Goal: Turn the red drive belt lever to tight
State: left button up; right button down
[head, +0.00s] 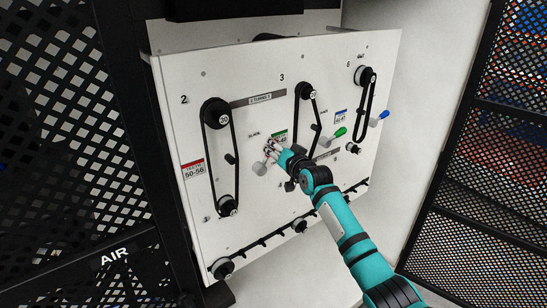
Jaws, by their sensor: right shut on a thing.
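The white drive panel (265,215) carries three black belt loops and their levers. The grey hub (260,168) of the leftmost lever sits right of the left belt (234,158), below the word SLACK. That lever points up and right from its hub into my right gripper (272,151), which is shut on it. Its red handle is hidden by the fingers, so I cannot see its colour. My right arm reaches in from the lower right. My left gripper is not in view.
A green lever (338,132) and a blue lever (384,114) stand out from the panel to the right of my gripper. Black mesh fences (75,110) flank the panel on both sides.

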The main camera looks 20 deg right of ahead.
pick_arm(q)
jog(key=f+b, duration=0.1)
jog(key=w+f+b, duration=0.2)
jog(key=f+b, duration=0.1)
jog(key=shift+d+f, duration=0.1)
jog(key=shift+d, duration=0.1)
pick_arm(e)
jog(key=w+d+f+m+g+y, duration=0.1)
jog(key=d+f+m, duration=0.2)
jog(key=f+m, duration=0.2)
jog(key=shift+w+d+m, duration=0.15)
jog(key=shift+d+m, duration=0.2)
jog(key=shift+m, duration=0.75)
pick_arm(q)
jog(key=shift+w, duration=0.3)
pick_arm(e)
jog(key=shift+f, duration=0.1)
jog(key=c, duration=1.1)
grip_release()
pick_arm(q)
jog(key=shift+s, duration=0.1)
pick_arm(e)
jog(key=v, duration=1.2)
jog(key=shift+d, duration=0.2)
